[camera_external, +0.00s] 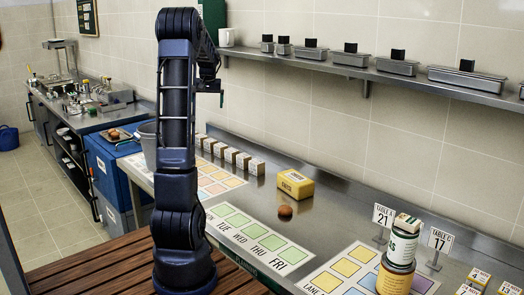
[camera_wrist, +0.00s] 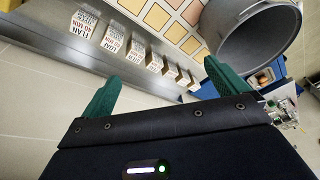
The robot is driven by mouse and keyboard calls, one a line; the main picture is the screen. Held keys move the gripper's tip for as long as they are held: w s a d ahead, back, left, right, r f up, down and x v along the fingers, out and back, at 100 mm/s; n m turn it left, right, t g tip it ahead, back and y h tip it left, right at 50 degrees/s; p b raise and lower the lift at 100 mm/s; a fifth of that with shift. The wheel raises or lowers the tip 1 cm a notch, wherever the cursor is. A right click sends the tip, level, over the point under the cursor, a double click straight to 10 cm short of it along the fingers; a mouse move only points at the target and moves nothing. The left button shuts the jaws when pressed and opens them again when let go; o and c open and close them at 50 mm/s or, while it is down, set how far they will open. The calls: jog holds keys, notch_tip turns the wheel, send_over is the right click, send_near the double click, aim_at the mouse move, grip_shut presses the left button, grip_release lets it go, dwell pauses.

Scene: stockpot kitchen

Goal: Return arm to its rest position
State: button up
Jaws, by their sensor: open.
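My arm stands upright in the external view, folded at the top, well above the steel counter (camera_external: 335,215). My gripper (camera_external: 221,98) hangs at the end of the arm, near the wall and away from the objects on the counter. In the wrist view my gripper (camera_wrist: 158,90) shows two green fingers spread wide apart. Nothing is between them.
Small labelled boxes (camera_wrist: 110,40) line the counter's back, near a grey pot (camera_wrist: 252,35). A yellow box (camera_external: 296,184) and a brown round item (camera_external: 285,211) sit mid-counter. Stacked cans (camera_external: 395,278) stand at right. A wall shelf (camera_external: 400,78) holds metal containers.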

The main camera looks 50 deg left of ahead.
jog(key=s+d+r+m+t+h, duration=0.1)
jog(key=s+d+r+m, duration=0.15)
jog(key=d, duration=1.25)
jog(key=s+d+r+m+t, duration=0.15)
jog(key=d+r, duration=0.25)
jog(key=d, duration=1.1)
jog(key=s+d+f+m+h, duration=0.1)
jog(key=s+d+f+m, duration=0.2)
jog(key=s+d, duration=0.6)
jog(key=s+d+f+m+h, duration=0.1)
jog(key=s+d+f+m, duration=0.2)
jog(key=s+d, duration=0.6)
jog(key=d, duration=0.3)
jog(key=shift+s+f+t, duration=0.15)
jog(key=shift+s+t, duration=0.1)
jog(key=shift+t, duration=0.1)
